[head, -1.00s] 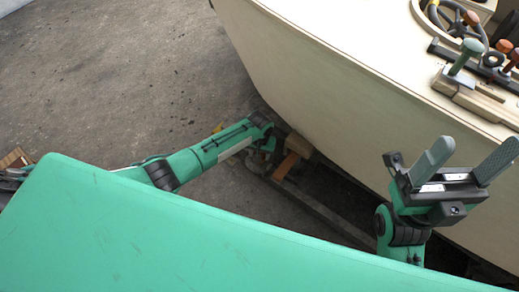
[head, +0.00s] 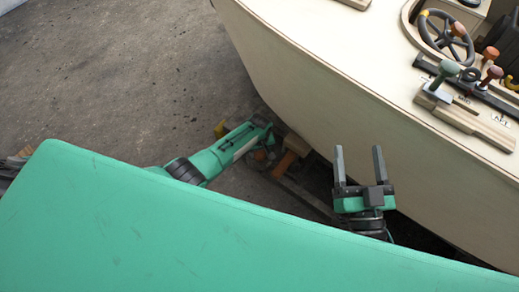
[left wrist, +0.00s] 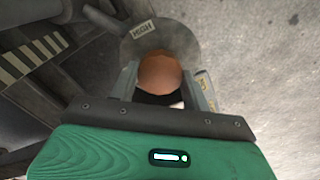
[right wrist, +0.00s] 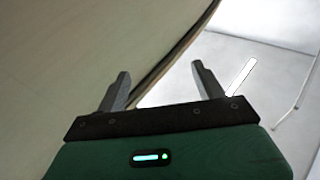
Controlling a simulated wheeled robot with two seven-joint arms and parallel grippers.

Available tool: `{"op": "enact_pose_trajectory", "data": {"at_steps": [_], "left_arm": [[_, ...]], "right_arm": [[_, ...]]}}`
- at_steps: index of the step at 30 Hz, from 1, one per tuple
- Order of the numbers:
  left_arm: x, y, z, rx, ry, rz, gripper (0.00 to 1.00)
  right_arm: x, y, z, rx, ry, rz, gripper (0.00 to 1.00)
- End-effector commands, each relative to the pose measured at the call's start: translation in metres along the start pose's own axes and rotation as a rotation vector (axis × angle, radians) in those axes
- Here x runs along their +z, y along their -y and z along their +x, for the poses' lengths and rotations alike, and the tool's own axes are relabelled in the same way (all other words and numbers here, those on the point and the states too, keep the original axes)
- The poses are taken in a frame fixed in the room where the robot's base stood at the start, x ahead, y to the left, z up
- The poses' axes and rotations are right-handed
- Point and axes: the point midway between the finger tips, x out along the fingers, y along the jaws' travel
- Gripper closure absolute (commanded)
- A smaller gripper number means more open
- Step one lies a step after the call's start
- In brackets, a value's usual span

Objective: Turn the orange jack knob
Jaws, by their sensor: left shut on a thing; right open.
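The orange jack knob (left wrist: 160,74) shows in the left wrist view, round and set in front of a grey disc (left wrist: 160,38) with a small label reading HIGH. My left gripper (left wrist: 163,84) is shut on the knob, one finger on each side. In the head view my left arm reaches down beside the hull, and its gripper (head: 262,158) is small and partly hidden there. My right gripper (head: 360,165) is open and empty, fingers pointing up, in front of the hull side. Its two spread fingers also show in the right wrist view (right wrist: 160,90).
The plywood hull (head: 310,90) fills the right of the head view. On its deck are a steering wheel (head: 445,35) and a green-knobbed lever (head: 446,70). An orange block (head: 296,145) sits under the hull edge. Bare concrete floor (head: 110,80) lies at the left.

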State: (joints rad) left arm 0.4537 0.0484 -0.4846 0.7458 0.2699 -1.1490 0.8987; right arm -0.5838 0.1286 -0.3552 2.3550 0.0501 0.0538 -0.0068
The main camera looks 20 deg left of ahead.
Motion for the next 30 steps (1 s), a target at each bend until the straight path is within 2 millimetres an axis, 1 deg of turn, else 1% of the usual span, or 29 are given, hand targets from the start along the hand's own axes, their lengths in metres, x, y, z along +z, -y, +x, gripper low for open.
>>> {"op": "enact_pose_trajectory", "data": {"at_steps": [1,6,9,14,21,30], "left_arm": [[0.001,-0.001,-0.003,0.001,0.002,-0.037,0.75],[0.001,-0.001,-0.003,0.001,0.002,-0.184,0.75],[0.001,-0.001,-0.003,0.001,0.002,-0.274,0.75],[0.000,-0.001,-0.002,0.000,0.001,-0.406,0.75],[-0.001,0.000,-0.001,0.000,-0.001,-0.553,0.75],[-0.001,0.000,-0.001,0.000,-0.002,-0.639,0.75]], "right_arm": [[0.010,0.003,-0.004,-0.001,0.068,0.010,0.30],[0.050,0.013,-0.025,-0.007,0.292,0.043,0.30],[0.069,0.019,-0.038,-0.011,0.404,0.059,0.30],[0.090,0.026,-0.057,-0.019,0.535,0.078,0.30],[0.091,0.019,-0.058,-0.007,0.594,0.062,0.30],[0.092,0.015,-0.060,0.000,0.628,0.054,0.30]]}}
